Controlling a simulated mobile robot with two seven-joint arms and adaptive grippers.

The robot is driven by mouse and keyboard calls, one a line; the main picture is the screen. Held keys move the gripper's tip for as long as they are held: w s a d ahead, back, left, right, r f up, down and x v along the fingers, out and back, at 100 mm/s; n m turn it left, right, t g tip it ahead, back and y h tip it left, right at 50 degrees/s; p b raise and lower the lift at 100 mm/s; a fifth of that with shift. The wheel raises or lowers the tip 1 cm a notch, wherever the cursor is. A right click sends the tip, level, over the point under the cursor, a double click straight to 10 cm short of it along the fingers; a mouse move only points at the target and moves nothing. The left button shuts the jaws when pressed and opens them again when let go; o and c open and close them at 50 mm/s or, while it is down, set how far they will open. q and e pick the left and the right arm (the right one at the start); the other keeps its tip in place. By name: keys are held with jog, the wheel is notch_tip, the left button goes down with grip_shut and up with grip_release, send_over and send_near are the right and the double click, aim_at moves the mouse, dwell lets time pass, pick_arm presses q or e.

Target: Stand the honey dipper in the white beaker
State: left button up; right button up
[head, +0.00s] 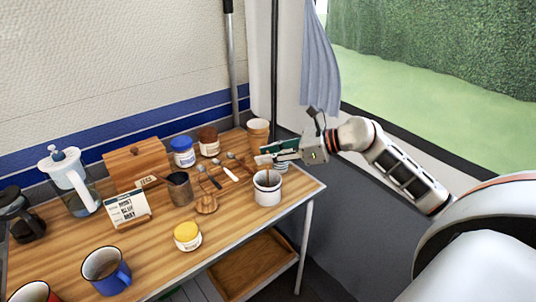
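The white beaker (267,191) stands upright near the right end of the wooden table. A thin brown stick (267,174), which looks like the honey dipper's handle, shows at the beaker's mouth; its lower end is hidden inside. My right gripper (264,155) comes in from the right and is just above and behind the beaker's rim. Its fingertips are small and overlap in this view, so I cannot tell whether they touch the stick. My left gripper is out of view.
Several spoons (229,174) and a round wooden piece (206,204) lie left of the beaker. A tan cup (258,131) stands behind my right gripper. A metal cup (180,189), a yellow-lidded jar (187,237) and a blue mug (106,272) stand farther left. The table's right edge is close.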

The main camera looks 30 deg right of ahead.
jog(key=shift+d, duration=0.1)
jog(key=shift+a+r+v, duration=0.1)
jog(key=shift+r+v, duration=0.05)
jog(key=shift+v, duration=0.8)
jog(key=shift+a+r+v, duration=0.1)
jog(key=shift+r+v, duration=0.05)
jog(key=shift+v, duration=0.8)
jog(key=shift+a+r+v, duration=0.1)
jog(key=shift+r+v, duration=0.05)
jog(key=shift+v, duration=0.8)
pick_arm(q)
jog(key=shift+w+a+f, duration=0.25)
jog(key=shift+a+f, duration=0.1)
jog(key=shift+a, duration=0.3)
